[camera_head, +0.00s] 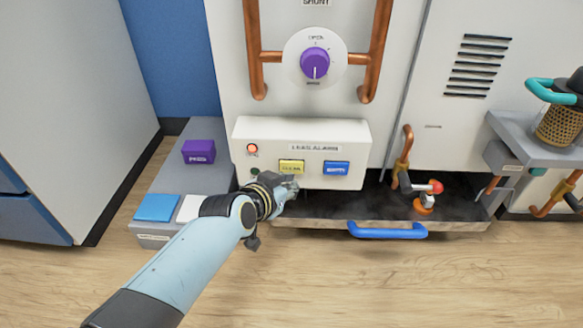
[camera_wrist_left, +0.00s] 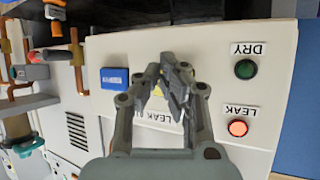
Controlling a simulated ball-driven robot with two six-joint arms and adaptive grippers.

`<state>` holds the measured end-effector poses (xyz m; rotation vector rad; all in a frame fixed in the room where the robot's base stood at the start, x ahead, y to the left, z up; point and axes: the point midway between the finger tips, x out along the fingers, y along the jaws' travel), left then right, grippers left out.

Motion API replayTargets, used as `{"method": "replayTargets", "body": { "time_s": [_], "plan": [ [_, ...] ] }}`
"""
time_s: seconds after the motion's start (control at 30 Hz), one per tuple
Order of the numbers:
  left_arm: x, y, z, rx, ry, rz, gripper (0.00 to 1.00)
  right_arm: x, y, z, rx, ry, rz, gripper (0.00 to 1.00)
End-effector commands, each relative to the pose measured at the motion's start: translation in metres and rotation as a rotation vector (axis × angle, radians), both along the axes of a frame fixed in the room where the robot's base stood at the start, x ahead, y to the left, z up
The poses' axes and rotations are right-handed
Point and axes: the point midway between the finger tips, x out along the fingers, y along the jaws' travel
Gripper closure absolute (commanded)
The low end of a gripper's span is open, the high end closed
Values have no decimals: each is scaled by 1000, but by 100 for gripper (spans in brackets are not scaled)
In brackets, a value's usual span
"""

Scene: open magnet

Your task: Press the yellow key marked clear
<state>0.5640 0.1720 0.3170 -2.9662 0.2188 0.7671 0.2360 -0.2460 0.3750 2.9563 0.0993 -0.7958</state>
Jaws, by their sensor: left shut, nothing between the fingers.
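The yellow key (camera_head: 291,166) sits on the white panel box (camera_head: 345,131) headed with a leak alarm label. Its marking is too small to read surely. My left gripper (camera_head: 288,184) is shut and empty, just below the key in the head view. In the left wrist view the left gripper (camera_wrist_left: 172,76) covers most of the key, and only a bit of yellow (camera_wrist_left: 157,91) shows between its fingers. I cannot tell whether the fingertips touch the panel. My right gripper is not in view.
A blue key (camera_head: 336,168) is right of the yellow one. A red lamp (camera_wrist_left: 238,128) marked leak is lit; a green lamp (camera_wrist_left: 245,69) is marked dry. A purple block (camera_head: 199,151) lies on the grey ledge at left. A blue handle (camera_head: 387,230) juts out below the panel.

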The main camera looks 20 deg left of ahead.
Motion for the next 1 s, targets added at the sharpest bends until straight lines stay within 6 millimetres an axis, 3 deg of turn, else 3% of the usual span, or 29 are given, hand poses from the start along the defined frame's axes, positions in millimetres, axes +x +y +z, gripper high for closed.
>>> {"method": "replayTargets", "body": {
  "time_s": [1.0],
  "plan": [
    [8, 2, 0, 0, 0, 0, 100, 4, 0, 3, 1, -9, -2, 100]
  ]
}}
